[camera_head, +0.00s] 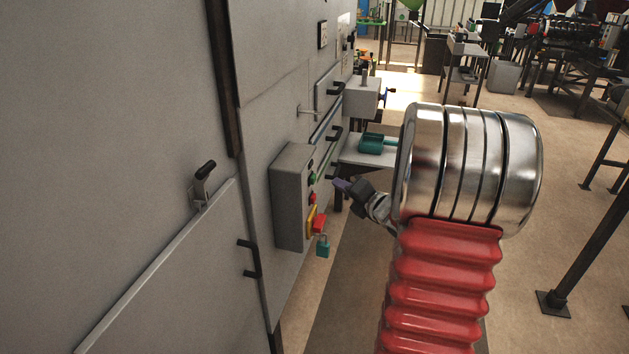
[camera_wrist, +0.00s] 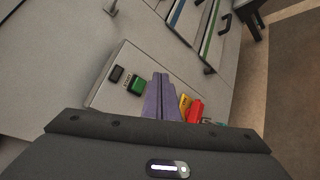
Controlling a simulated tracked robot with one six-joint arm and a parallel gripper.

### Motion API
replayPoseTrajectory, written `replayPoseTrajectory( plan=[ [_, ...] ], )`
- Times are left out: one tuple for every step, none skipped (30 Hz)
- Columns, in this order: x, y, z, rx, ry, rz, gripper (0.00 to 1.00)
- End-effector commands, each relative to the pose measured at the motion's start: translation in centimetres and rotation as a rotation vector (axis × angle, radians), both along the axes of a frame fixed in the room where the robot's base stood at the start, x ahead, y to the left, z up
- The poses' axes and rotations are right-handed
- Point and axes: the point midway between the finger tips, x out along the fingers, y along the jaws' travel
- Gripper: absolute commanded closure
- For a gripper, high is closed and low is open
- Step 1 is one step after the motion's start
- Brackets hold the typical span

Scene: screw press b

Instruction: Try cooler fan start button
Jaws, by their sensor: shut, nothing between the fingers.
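A grey control box (camera_head: 290,195) is mounted on the large grey machine cabinet. It carries a green button (camera_head: 312,179), with a red button (camera_head: 312,198) below it. In the head view a small gap shows between the fingertips and the green button. In the wrist view the fingertips (camera_wrist: 160,78) lie just right of the green button and hide the red button.
Below the buttons are a yellow and red switch (camera_head: 316,222) and a hanging teal padlock (camera_head: 323,246). A black part (camera_wrist: 116,73) sits above the green button. Cabinet handles (camera_head: 249,258) stick out nearby.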

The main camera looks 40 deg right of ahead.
Motion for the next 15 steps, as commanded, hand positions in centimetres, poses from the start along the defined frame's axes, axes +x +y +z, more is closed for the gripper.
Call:
replayPoseTrajectory(
  plan=[
    [0.5, 0.4, 0.0, 0.001, 0.000, 0.002, 1.00],
    [0.7, 0.6, 0.0, 0.000, 0.000, 0.002, 1.00],
    [1.1, 0.9, 0.0, -0.001, 0.000, 0.003, 1.00],
    [1.3, 1.1, 0.0, 0.000, 0.000, 0.002, 1.00],
    [1.5, 1.2, 0.0, -0.001, 0.000, 0.002, 1.00],
    [1.8, 1.4, 0.0, -0.001, 0.000, 0.003, 1.00],
    [2.0, 1.6, 0.0, -0.001, 0.000, 0.003, 1.00],
    [2.2, 1.7, 0.0, 0.000, -0.001, 0.003, 1.00],
    [2.3, 1.8, 0.0, -0.001, -0.001, 0.002, 1.00],
    [2.4, 1.9, 0.0, 0.000, -0.001, 0.002, 1.00],
    [2.5, 1.9, 0.0, -0.001, -0.002, 0.001, 1.00],
    [2.6, 2.0, 0.0, -0.001, -0.001, 0.001, 1.00],
    [2.6, 2.0, 0.0, -0.001, -0.001, 0.001, 1.00],
    [2.7, 2.0, 0.0, -0.001, -0.001, 0.001, 1.00],
    [2.7, 2.1, 0.0, -0.001, -0.001, 0.001, 1.00]
  ],
)
